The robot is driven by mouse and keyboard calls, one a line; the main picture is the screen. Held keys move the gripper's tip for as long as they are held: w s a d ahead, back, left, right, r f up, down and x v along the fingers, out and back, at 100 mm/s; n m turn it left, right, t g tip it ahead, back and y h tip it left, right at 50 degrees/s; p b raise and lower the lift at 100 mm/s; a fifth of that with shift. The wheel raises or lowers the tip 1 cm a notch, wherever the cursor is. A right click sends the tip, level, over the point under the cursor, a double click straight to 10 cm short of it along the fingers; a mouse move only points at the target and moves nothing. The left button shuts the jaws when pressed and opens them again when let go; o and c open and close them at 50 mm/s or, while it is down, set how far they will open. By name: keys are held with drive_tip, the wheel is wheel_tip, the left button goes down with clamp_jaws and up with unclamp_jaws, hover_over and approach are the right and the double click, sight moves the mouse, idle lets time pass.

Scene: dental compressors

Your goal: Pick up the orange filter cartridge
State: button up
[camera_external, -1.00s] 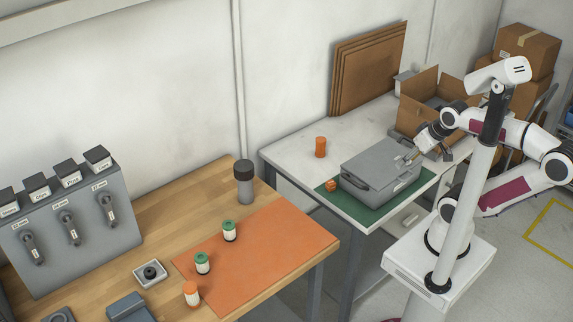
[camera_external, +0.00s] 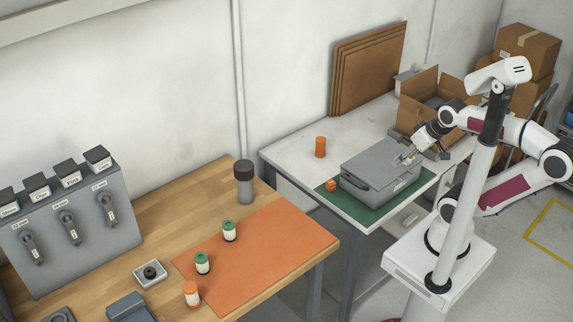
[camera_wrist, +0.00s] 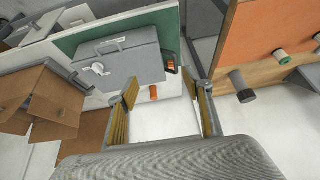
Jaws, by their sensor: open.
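A small white cartridge with an orange top (camera_external: 191,292) stands upright near the front left edge of the orange mat (camera_external: 275,250), in the external view. Two similar cartridges with green tops (camera_external: 229,231) stand behind it. My gripper (camera_external: 407,157) is far to the right, over or close to the grey case (camera_external: 380,176) on the other table. In the wrist view my gripper (camera_wrist: 162,90) is open, with nothing between its fingers. Green-topped cartridges (camera_wrist: 281,56) show at the right edge there; I cannot make out the orange-topped one.
An orange cylinder (camera_external: 320,147) stands on the white table (camera_external: 290,155). A small orange item (camera_external: 331,185) lies beside the case on the green mat. A dark-topped grey bottle (camera_external: 244,182) stands behind the orange mat. An open cardboard box (camera_external: 422,115) is near my arm. A gap separates the tables.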

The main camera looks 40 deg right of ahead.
drive_tip(key=w+a+r+m+t+y, duration=0.1)
drive_tip(key=w+a+m+t, duration=0.2)
drive_tip(key=w, duration=1.5)
drive_tip(key=w+a+r+t, duration=0.1)
drive_tip(key=w+a+t, duration=0.25)
drive_tip(key=w, duration=1.35)
drive_tip(key=m+g+h, duration=0.2)
drive_tip(key=m+h, duration=0.3)
drive_tip(key=h, duration=0.3)
hover_over(320, 144)
drive_tip(key=a, duration=0.7)
wheel_tip(320, 144, down, 16)
drive_tip(key=f, duration=0.1)
drive_tip(key=s+d+f+h, duration=0.1)
drive_tip(key=f, duration=0.1)
drive_tip(key=f+m+h, duration=0.1)
drive_tip(key=f, duration=0.1)
drive_tip(key=s+d+f+g+h, duration=0.1)
drive_tip(key=f, duration=0.1)
drive_tip(key=shift+s+d+f+m, duration=0.2)
drive_tip(key=shift+s+d+m, duration=0.1)
drive_tip(key=shift+d, duration=0.05)
drive_tip(key=shift+s+d+f, duration=0.2)
drive_tip(key=shift+f, duration=0.25)
drive_tip(key=shift+d, duration=0.1)
drive_tip(key=shift+g+x, duration=0.25)
drive_tip(key=shift+x, duration=1)
